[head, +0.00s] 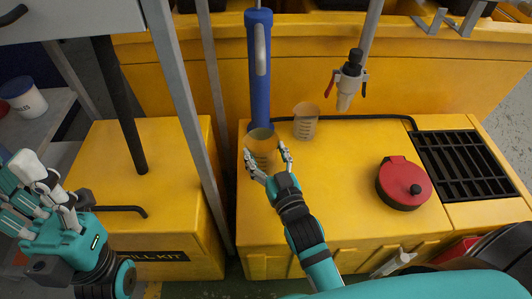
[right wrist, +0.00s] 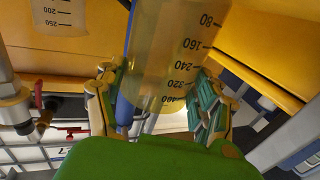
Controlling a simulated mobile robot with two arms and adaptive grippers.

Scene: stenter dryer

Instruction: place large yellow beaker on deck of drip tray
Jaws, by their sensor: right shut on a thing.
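The large yellow beaker (head: 262,145) is a translucent cup held between the fingertips of my right gripper (head: 268,164), at the left end of the yellow drip tray's deck (head: 345,175). In the right wrist view the beaker (right wrist: 165,50) fills the middle, with printed marks from 80 up, between the fingers of the gripper (right wrist: 160,105). Whether its base touches the deck I cannot tell. My left gripper (head: 32,190) is at the far left, away from the deck; its fingertips do not show clearly.
A smaller graduated beaker (head: 305,122) stands just behind and right. A blue cylinder (head: 259,70) rises behind the held beaker. A red lidded can (head: 403,184) and a black grate (head: 466,163) are on the right. A black hose (head: 365,117) runs along the back. The deck's middle is clear.

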